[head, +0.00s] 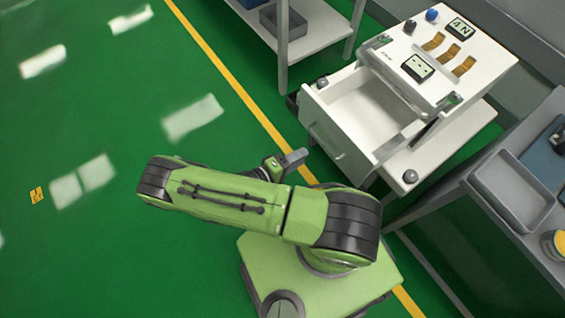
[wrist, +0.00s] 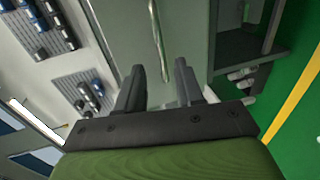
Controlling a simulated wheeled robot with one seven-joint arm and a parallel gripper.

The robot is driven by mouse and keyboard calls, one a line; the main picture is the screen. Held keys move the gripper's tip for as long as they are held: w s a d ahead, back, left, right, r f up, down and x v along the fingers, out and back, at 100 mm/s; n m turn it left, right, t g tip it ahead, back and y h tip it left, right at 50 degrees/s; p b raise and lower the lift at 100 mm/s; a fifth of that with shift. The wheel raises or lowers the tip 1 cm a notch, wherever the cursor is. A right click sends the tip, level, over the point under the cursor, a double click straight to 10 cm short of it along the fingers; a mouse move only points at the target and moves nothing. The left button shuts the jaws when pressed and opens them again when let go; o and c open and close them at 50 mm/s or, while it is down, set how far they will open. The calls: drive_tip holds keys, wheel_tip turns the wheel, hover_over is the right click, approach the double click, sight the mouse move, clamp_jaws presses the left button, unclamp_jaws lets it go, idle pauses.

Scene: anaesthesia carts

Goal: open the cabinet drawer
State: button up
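The white cabinet (head: 462,75) stands at the upper right of the head view. Its drawer (head: 340,150) is pulled out, and the empty inside shows. In the wrist view the drawer front (wrist: 195,35) fills the upper middle, with a slim metal bar handle (wrist: 158,38) on it. My gripper (head: 297,157) is just outside the drawer front in the head view. In the wrist view my gripper (wrist: 159,72) has its two dark fingers apart with nothing between them. The handle lies beyond the fingertips, apart from them as far as I can tell.
A grey table with a tray (head: 510,188) stands at the right, with a yellow-lidded can (head: 554,243) at its edge. A shelf unit (head: 318,28) with a grey bin stands at the top. The green floor at left is clear.

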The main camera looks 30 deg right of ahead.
drive_tip(key=v, duration=0.7)
wheel_tip(320, 180, up, 23)
drive_tip(key=w+a+m+g+y+p, duration=0.2)
drive_tip(key=w+m+g+y+p, duration=0.15)
drive_tip(key=y+p, duration=0.45)
drive_tip(key=s+d+r+n+t+y+p, duration=0.1)
drive_tip(key=s+r+t+y, duration=0.2)
drive_tip(key=r, duration=0.8)
drive_tip(key=s+d+r+t+y+p, duration=0.2)
drive_tip(key=s+r+t+y, duration=0.1)
drive_tip(key=s+r, duration=0.5)
wheel_tip(320, 180, up, 3)
drive_tip(key=shift+s+f+n+t+y, duration=0.15)
drive_tip(key=shift+n+t+y, duration=0.2)
drive_tip(key=shift+y, duration=0.35)
